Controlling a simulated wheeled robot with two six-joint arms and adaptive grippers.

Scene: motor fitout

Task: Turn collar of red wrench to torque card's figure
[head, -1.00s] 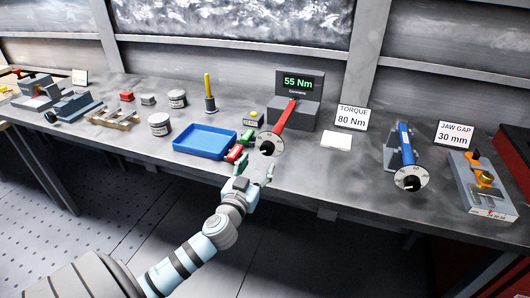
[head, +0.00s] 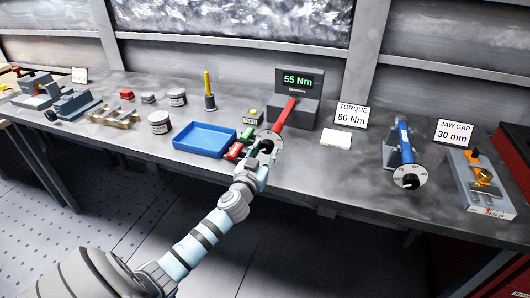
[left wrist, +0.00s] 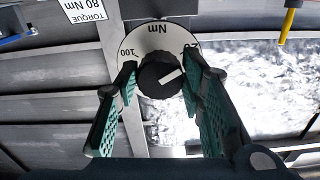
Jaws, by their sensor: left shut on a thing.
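The red wrench (head: 285,114) rests with its far end at the grey tester, whose green display (head: 298,82) reads 55 Nm. Its near end carries a round white dial (left wrist: 158,40) with a black collar (left wrist: 158,74). My left gripper (head: 264,150) is at this end and covers most of the dial in the head view. In the left wrist view its two green-padded fingers (left wrist: 161,80) stand on both sides of the black collar, shut on it. A white pointer mark shows on the collar. The torque card (head: 351,116) reads 80 Nm. My right gripper is not in view.
A blue wrench (head: 404,142) with a dial stands to the right, near a JAW GAP 30 mm card (head: 454,132). Bench between the torque card and blue wrench is mostly clear.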

